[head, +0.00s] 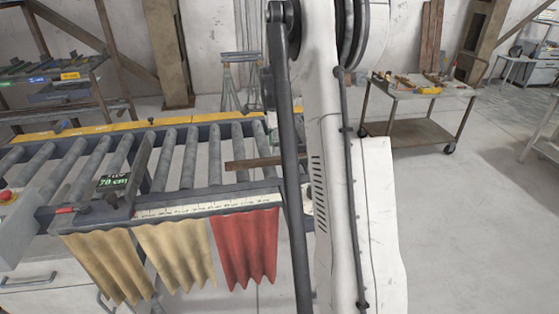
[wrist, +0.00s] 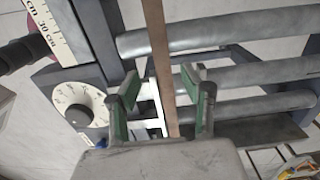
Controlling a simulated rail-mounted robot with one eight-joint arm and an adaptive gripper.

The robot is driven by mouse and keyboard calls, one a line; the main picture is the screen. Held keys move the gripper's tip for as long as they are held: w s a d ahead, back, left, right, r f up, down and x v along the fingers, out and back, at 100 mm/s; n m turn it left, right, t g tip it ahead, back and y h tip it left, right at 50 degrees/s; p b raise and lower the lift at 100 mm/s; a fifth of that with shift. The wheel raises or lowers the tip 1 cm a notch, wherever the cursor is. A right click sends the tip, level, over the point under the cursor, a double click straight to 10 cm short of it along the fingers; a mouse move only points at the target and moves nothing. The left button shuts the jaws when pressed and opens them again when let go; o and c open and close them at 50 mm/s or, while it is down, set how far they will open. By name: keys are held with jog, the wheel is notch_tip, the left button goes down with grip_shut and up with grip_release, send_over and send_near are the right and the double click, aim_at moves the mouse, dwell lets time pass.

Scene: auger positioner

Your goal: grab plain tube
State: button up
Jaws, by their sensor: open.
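A brown, plain-looking tube or bar (wrist: 158,40) runs from the top of the wrist view down between the fingers of my gripper (wrist: 163,92). Its lower end is hidden by the gripper body. My gripper is open, with green-padded fingers on either side of the bar and visible gaps to both. I cannot tell how far the fingertips are above it. My gripper is hidden in the head view.
Grey rollers (wrist: 225,72) lie beside the bar. A dial (wrist: 80,108) and a ruler (wrist: 48,28) are at left.

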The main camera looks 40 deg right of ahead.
aim_at(275, 158)
jog(key=shift+d+f+p, duration=0.15)
jog(key=shift+f+p, duration=0.2)
jog(key=shift+f, duration=1.05)
jog(key=shift+d+f+p, duration=0.1)
jog(key=shift+f+p, duration=0.2)
jog(key=shift+f, duration=1.1)
jog(key=shift+c, duration=0.4)
grip_shut()
